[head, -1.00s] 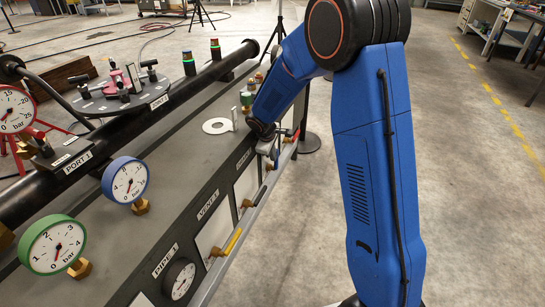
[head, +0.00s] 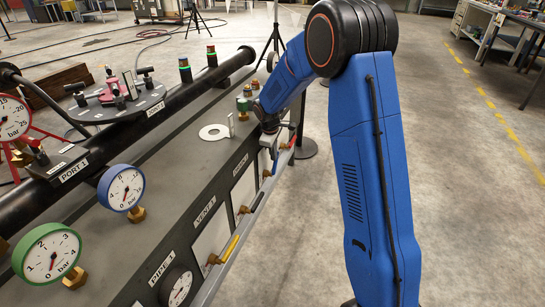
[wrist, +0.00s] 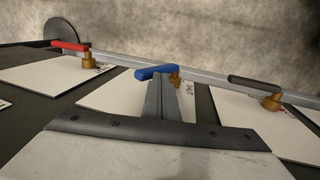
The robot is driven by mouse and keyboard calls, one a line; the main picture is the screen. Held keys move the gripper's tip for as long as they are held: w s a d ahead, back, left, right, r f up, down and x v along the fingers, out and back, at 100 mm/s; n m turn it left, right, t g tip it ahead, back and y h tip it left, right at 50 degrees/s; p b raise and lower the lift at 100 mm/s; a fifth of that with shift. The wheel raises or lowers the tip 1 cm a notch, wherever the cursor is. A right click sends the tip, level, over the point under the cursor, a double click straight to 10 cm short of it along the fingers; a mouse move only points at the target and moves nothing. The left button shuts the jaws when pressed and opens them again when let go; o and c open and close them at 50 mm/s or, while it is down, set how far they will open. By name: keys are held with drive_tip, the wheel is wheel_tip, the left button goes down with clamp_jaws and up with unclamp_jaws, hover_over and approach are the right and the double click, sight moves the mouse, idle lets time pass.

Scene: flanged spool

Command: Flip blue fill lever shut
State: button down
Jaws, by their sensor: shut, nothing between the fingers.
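The blue lever (wrist: 155,72) sits on a brass valve at the rail in the wrist view, near the "SHUT" lettering on its white plate. Its handle points left from the valve, roughly along the rail. In the head view it is a small blue piece (head: 275,164) just below my wrist. My gripper (wrist: 160,82) is shut and empty, its fingertips right at the blue handle's near side. Whether they touch it I cannot tell. In the head view my gripper (head: 268,139) is over the panel's front edge, fingers mostly hidden.
A red lever (wrist: 70,46) is to the left and a black lever (wrist: 255,82) to the right along the rail. A yellow lever (head: 231,247) is nearer me. Gauges (head: 121,187) stand on the bench top. Open floor (head: 470,200) lies to the right.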

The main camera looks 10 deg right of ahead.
drive_tip(key=shift+w+d+f+g+y, duration=0.15)
drive_tip(key=shift+w+d+g+y, duration=0.25)
drive_tip(key=shift+w+g, duration=0.15)
drive_tip(key=shift+w+d+f+g+y, duration=0.15)
drive_tip(key=shift+w+d+g+y, duration=0.25)
drive_tip(key=shift+w+g, duration=0.15)
drive_tip(key=shift+w+d+f+g+y, duration=0.35)
drive_tip(key=shift+w+d+g+y, duration=0.15)
drive_tip(key=shift+w+g, duration=0.2)
drive_tip(key=shift+w+d+f+g+y, duration=0.35)
drive_tip(key=shift+w+d+f+g, duration=0.1)
drive_tip(key=shift+w+f, duration=0.15)
drive_tip(key=shift+w+d+f+g+y, duration=0.35)
drive_tip(key=shift+w+f+g, duration=0.1)
drive_tip(key=shift+f, duration=0.25)
drive_tip(key=shift+w+d+f+g+y, duration=0.3)
drive_tip(key=shift+w+d+f+g, duration=0.1)
drive_tip(key=shift+w+f, duration=0.2)
drive_tip(key=shift+f, duration=0.15)
drive_tip(key=w+d+r, duration=0.4)
drive_tip(key=w+r, duration=0.2)
drive_tip(key=r, duration=0.2)
drive_tip(key=shift+w+d+r, duration=0.35)
drive_tip(key=shift+d+r, duration=0.05)
